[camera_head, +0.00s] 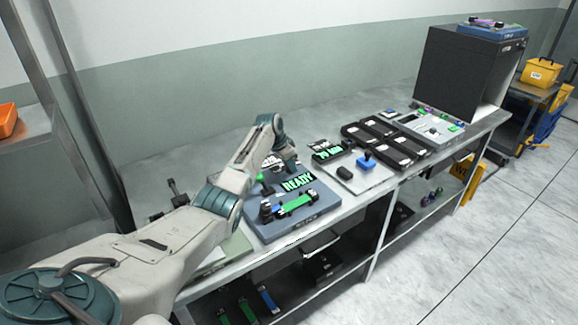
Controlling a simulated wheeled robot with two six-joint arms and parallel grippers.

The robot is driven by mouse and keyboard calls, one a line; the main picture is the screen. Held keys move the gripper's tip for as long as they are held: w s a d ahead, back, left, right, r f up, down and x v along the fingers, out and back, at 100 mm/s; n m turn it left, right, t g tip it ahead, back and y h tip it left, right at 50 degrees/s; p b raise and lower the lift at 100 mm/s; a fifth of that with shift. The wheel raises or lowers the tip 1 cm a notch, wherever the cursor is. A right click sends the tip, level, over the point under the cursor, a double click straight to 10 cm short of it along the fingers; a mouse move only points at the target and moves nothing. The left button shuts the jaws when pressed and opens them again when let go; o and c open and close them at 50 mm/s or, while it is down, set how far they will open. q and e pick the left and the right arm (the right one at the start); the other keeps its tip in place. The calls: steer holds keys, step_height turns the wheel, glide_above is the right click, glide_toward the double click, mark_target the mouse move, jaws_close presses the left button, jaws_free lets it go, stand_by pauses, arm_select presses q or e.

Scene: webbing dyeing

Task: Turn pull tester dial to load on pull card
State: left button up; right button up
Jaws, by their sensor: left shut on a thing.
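The pull tester (262,229) is a blue-grey flat unit on the bench with a green-lit READY display (297,182). A green webbing piece (298,204) lies across its front between dark clamps. My left gripper (287,166) reaches down over the back of the tester, behind the display. It is shut on the tester's dial, which the fingers and wrist mostly hide; its setting cannot be read. A black card with green lettering (328,151), probably the pull card, stands right of the tester; its text is too small to read surely. My right gripper is not in view.
A large black cabinet (462,75) stands at the bench's far end. The lower shelf holds webbing pieces (268,299).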

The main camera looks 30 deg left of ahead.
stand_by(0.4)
arm_select(q)
steer(key=o, duration=1)
steer(key=b+v, duration=0.2)
steer(key=v, duration=0.8)
steer(key=shift+s+a+r, duration=0.1)
steer(key=shift+r, duration=0.25)
